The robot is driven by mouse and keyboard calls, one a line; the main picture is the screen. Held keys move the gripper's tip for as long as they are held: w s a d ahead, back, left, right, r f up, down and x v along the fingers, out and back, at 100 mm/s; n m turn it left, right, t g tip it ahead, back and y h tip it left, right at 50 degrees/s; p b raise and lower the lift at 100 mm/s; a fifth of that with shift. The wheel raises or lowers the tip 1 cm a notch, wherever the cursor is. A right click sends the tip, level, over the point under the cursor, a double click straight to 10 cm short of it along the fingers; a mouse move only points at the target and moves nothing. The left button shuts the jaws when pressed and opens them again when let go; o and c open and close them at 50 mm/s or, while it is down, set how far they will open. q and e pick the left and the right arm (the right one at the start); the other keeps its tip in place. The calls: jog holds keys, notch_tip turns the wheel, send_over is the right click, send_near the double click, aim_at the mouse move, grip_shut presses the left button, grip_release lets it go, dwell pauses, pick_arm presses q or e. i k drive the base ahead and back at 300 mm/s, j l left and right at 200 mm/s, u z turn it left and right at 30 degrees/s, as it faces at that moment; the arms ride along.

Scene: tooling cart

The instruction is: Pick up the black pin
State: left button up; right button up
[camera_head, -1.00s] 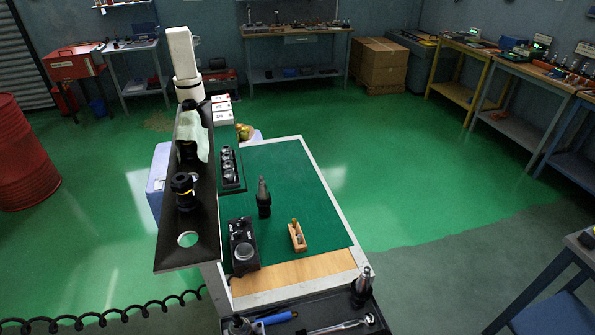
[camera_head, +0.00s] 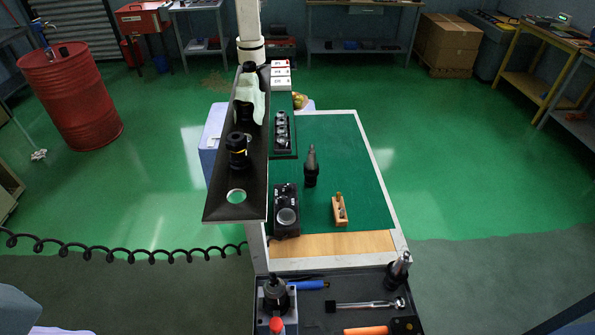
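No single item is clearly the black pin; several dark upright parts show. A black tool holder with a grey tapered tip (camera_head: 311,167) stands upright on the green mat (camera_head: 352,160) of the cart. A black cylinder with a yellow band (camera_head: 237,151) stands on the raised dark shelf (camera_head: 220,205), in front of a partly cloth-covered dark part. Another dark holder with a metal tip (camera_head: 398,270) stands at the right of the front tray, and a dark part (camera_head: 275,293) stands at its left. Neither of my grippers is in view.
A wooden block with a small peg (camera_head: 340,211) and a black box with a round dial (camera_head: 286,212) are on the mat. The front tray (camera_head: 325,323) holds a ratchet (camera_head: 366,305) and handled tools. A red barrel (camera_head: 75,97) stands left. Green floor right of the cart is clear.

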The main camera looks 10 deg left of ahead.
aim_at(273, 276)
jog(key=i+j+u, duration=0.1)
jog(key=u, duration=0.4)
jog(key=l+u, duration=0.3)
jog(key=l, duration=0.4)
jog(key=k+l+u, duration=0.15)
jog(key=l+u, duration=0.2)
jog(key=l, duration=0.3)
